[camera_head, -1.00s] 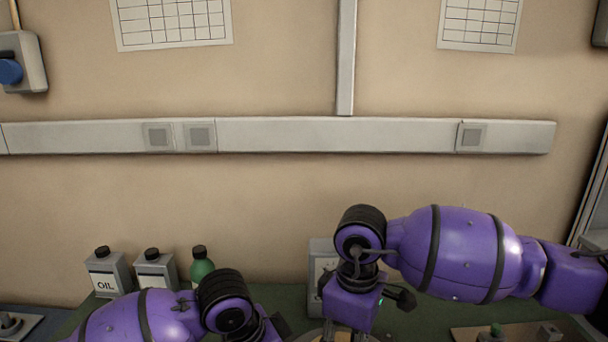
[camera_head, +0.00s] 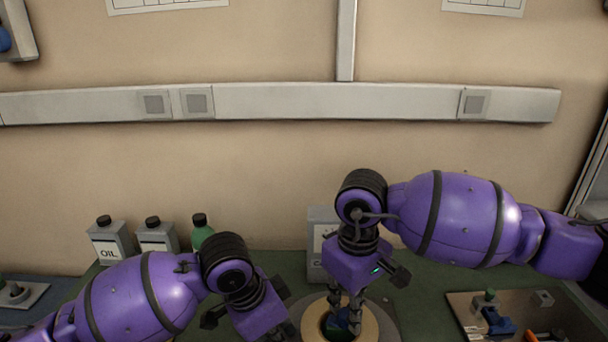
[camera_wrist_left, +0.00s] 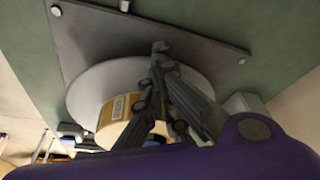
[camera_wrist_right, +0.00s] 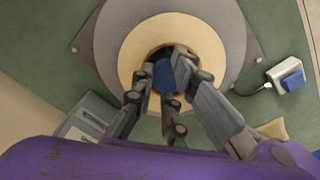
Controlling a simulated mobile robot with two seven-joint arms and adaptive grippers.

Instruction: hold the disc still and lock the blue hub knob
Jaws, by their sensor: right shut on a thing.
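The disc is a tan reel (camera_head: 371,324) on a round grey plate, seen from above in the right wrist view (camera_wrist_right: 132,66). In the left wrist view its tan side (camera_wrist_left: 118,107) with a barcode label shows before the pale round plate. The blue hub knob (camera_wrist_right: 163,76) sits in the reel's centre hole, partly hidden by fingers. My right gripper (camera_wrist_right: 165,82) reaches down into the hole, shut on the knob. My left gripper (camera_wrist_left: 160,60) is beside the reel, its fingertips converging over the round plate. Whether they touch the disc or have a gap cannot be told.
An oil can (camera_head: 108,243), another can (camera_head: 156,238) and a green bottle (camera_head: 201,232) stand at the back left. A grey box (camera_head: 318,245) is behind the reel. A tray (camera_head: 462,303) with small parts lies at right. A blue-topped block (camera_wrist_right: 292,82) is beside the plate.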

